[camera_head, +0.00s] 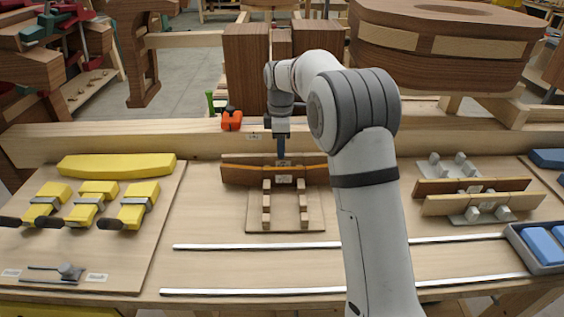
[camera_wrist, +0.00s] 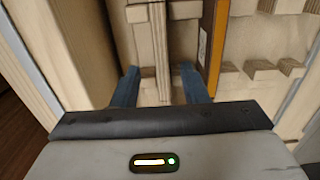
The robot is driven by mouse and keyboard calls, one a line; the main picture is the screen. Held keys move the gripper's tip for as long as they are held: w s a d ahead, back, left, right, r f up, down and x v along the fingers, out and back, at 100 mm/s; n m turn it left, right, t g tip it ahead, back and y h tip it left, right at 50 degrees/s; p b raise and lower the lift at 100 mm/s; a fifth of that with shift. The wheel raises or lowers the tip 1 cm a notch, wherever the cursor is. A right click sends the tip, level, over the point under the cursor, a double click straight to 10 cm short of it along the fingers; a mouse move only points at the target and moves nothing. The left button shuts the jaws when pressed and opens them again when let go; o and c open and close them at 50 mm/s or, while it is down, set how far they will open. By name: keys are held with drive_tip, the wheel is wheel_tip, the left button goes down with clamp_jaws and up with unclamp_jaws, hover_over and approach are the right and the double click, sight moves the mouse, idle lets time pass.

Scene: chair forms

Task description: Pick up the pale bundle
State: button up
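My gripper (camera_head: 281,160) points down at the back of the middle rack. In the wrist view its blue fingers (camera_wrist: 161,88) are apart, with a narrow pale wooden piece (camera_wrist: 161,45) between them. I cannot tell whether they touch it, or whether this is the pale bundle. A brown slat bundle with an orange edge (camera_head: 250,174) lies across the middle rack; in the wrist view it stands just right of the fingers (camera_wrist: 217,45). A pale slat bundle (camera_head: 455,206) with a label lies on the right rack, in front of a dark bundle (camera_head: 440,187), apart from my gripper.
The pale workbench (camera_head: 205,215) has two metal strips (camera_head: 240,246) along its front. A grey tray with blue blocks (camera_head: 545,245) is at right. A long beam (camera_head: 150,138) and brown chair forms (camera_head: 246,75) stand behind.

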sight(283, 162)
drive_tip(key=f, duration=0.2)
drive_tip(key=f+p, duration=0.1)
drive_tip(key=f, duration=0.3)
drive_tip(key=shift+s+d+f, duration=0.1)
drive_tip(key=shift+s+d, duration=0.05)
drive_tip(key=shift+d, duration=0.2)
drive_tip(key=shift+c, duration=0.2)
clamp_jaws()
